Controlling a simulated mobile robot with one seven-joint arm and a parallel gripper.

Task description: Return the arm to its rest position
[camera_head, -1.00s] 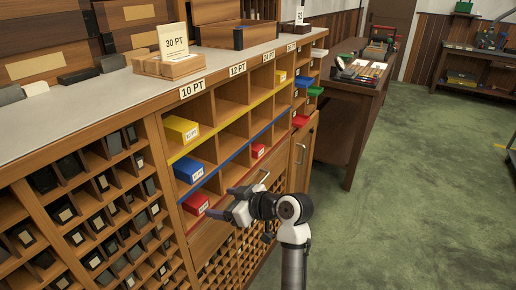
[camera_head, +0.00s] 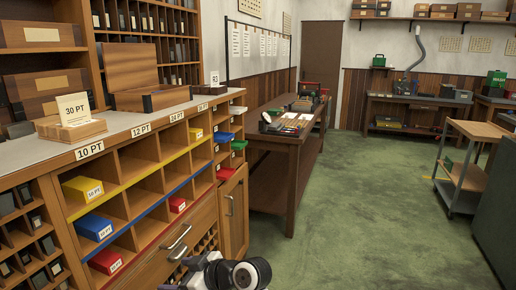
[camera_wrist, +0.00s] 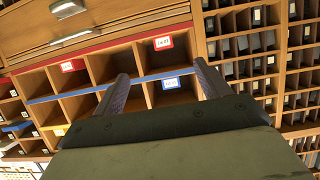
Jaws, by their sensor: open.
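My gripper shows in the wrist view (camera_wrist: 160,88) with its two fingers spread apart and nothing between them. Beyond the fingers is the pigeonhole cabinet, with red (camera_wrist: 164,43) and blue (camera_wrist: 171,83) labelled boxes in its compartments. In the head view only part of my wrist and arm shows at the bottom edge, in front of the lower cabinet; the fingertips are mostly cut off there. The cabinet (camera_head: 150,205) holds yellow (camera_head: 83,188), blue (camera_head: 94,226) and red (camera_head: 105,260) boxes in its left column.
A card reading 30 PT (camera_head: 73,108) stands on a wooden block on the counter (camera_head: 120,125). A long workbench (camera_head: 275,145) stands behind. A cart (camera_head: 465,165) is at the right. The green floor (camera_head: 350,210) between is clear.

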